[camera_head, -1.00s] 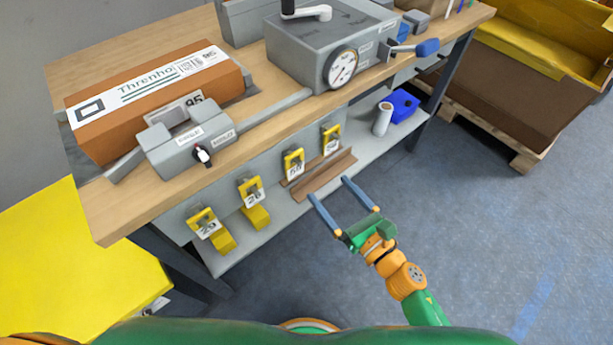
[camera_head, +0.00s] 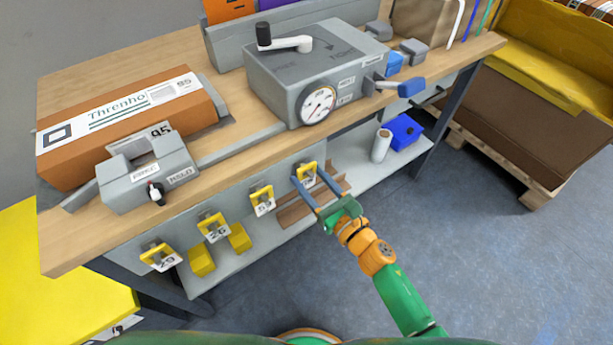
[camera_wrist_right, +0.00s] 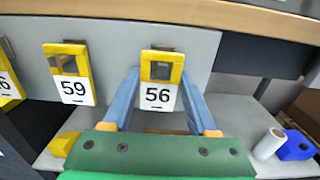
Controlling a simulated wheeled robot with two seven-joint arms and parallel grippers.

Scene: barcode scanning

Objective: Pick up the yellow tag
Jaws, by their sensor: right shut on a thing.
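Several yellow tags with white number labels hang in a row on the grey panel under the bench top. The tag numbered 56 (camera_head: 307,168) is at the right end of the row and shows upright in the right wrist view (camera_wrist_right: 160,94). My right gripper (camera_head: 309,176) has its blue fingers on either side of this tag and is shut on it. The tag is still against the panel. The tag numbered 59 (camera_head: 262,200) hangs to its left, then the ones numbered 26 (camera_head: 213,226) and 29 (camera_head: 160,256). My left gripper is not in view.
The wooden bench top (camera_head: 70,245) overhangs the tags. On it are an orange box (camera_head: 190,112) and a grey machine with a dial (camera_head: 318,104). The lower shelf holds yellow blocks (camera_head: 202,262), a white roll (camera_head: 381,146) and a blue bin (camera_head: 403,131). Open floor lies in front.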

